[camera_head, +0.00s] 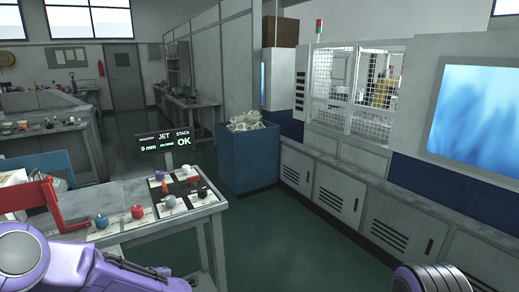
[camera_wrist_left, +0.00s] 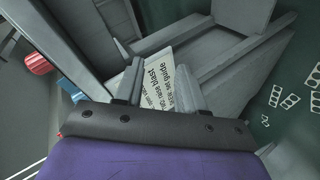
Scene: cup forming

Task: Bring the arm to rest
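My left arm (camera_head: 90,270) reaches in at the lower left of the head view, purple, in front of the table (camera_head: 120,195); its fingers do not show there. A printed card (camera_wrist_left: 165,85) shows beyond the fingers. A purple part of my right arm (camera_head: 435,280) shows at the bottom right of the head view; its gripper is out of frame.
A sign (camera_head: 165,142) reads OK. A blue bin (camera_head: 247,160) holds pale scrap. Grey cabinets (camera_head: 340,195) line the right. Green floor lies clear between.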

